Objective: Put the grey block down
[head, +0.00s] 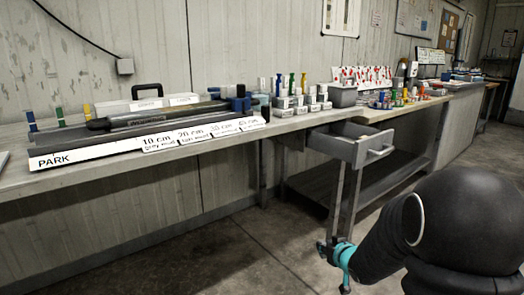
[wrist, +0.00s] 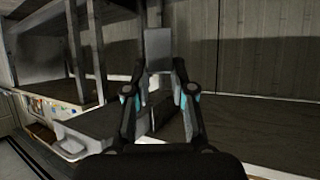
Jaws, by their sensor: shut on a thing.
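My gripper (wrist: 160,68) is shut on the grey block (wrist: 158,46) in the wrist view. The block is a plain, upright grey slab between the two fingertips, its lower part partly covered by the fingers. No supporting surface can be seen touching it. In the head view, my arm's teal-ringed end is low at the right, in front of the bench, and the block cannot be made out there.
A long bench (head: 85,172) runs along the wall, with a PARK sign (head: 100,151) and labelled strips on its front. A grey drawer (head: 343,148) stands open beneath the bench. Small blocks and coloured pieces crowd the bench top further right. The floor in front is clear.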

